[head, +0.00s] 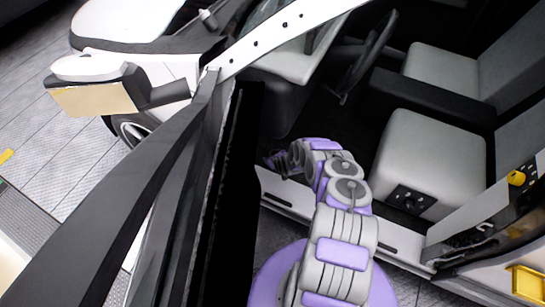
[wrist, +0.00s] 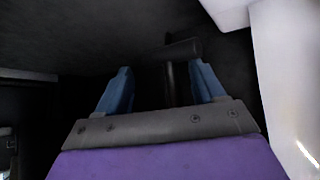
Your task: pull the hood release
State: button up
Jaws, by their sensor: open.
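In the wrist view, my gripper (wrist: 161,70) is open, with its two blue fingers apart. A dark T-shaped handle (wrist: 181,50), which looks like the hood release, shows just beyond the fingertips. Its stem appears between the fingers, nearer the right one, and its crossbar reaches across toward the right fingertip. I cannot tell whether a finger touches it. In the head view, my gripper (head: 274,160) is small and dark at the end of my purple and grey arm, low in the footwell past the door sill. The handle cannot be made out there.
The open car door (head: 150,190) with its mirror (head: 95,90) stands to the left. The light seat (head: 432,155) is right of my arm, and the steering wheel (head: 365,55) is above. The sill (head: 330,232) runs below my arm. Dark trim surrounds the gripper.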

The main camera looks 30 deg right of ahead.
grip_shut()
dwell(0.6)
